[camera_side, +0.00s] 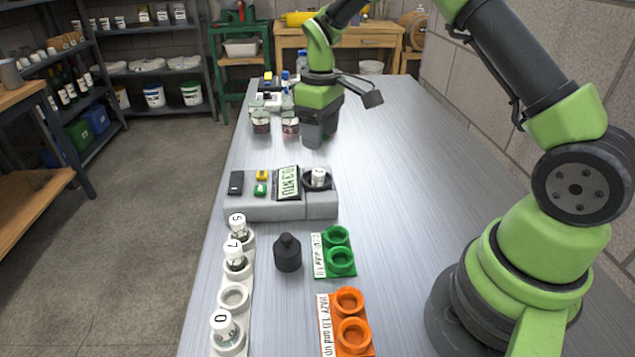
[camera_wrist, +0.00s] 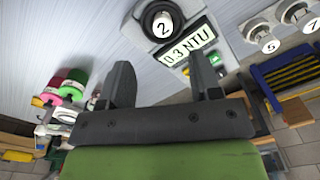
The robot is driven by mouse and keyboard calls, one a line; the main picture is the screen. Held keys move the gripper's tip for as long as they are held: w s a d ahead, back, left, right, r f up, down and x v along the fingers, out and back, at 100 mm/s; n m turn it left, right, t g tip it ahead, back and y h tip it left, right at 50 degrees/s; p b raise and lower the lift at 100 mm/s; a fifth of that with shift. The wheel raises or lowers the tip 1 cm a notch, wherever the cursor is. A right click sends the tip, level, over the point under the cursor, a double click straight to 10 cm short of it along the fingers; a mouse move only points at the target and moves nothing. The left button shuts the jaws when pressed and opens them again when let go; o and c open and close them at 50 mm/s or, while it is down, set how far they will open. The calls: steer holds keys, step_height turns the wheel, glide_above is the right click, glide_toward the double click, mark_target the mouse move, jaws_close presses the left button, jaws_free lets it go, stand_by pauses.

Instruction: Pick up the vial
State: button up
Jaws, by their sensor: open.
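A vial with a white cap marked 2 (camera_wrist: 163,26) stands in the dark round well of a grey meter (camera_side: 275,207). The same vial shows in the side view (camera_side: 318,176). The meter's display (camera_wrist: 189,46) reads 0.3 NTU. Three more capped vials stand in a white rack (camera_side: 234,297): vial 5 (camera_side: 238,226), vial 7 (camera_side: 234,252) and vial 0 (camera_side: 223,326). One rack socket between 7 and 0 is empty. My gripper (camera_wrist: 163,82) is open and empty, beyond the meter in the side view (camera_side: 313,138), apart from the vial.
A green two-socket holder (camera_side: 338,252) and an orange one (camera_side: 350,320) are empty, right of the rack. A black bottle-shaped object (camera_side: 287,253) stands between rack and green holder. Jars (camera_side: 261,122) stand near my gripper. The table's right side (camera_side: 420,150) is clear.

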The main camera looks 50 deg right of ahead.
mark_target(319, 171)
steer(key=f, duration=0.8)
steer(key=shift+a+f, duration=0.1)
steer(key=shift+a, duration=0.15)
steer(key=shift+c, duration=0.2)
steer(key=c, duration=1)
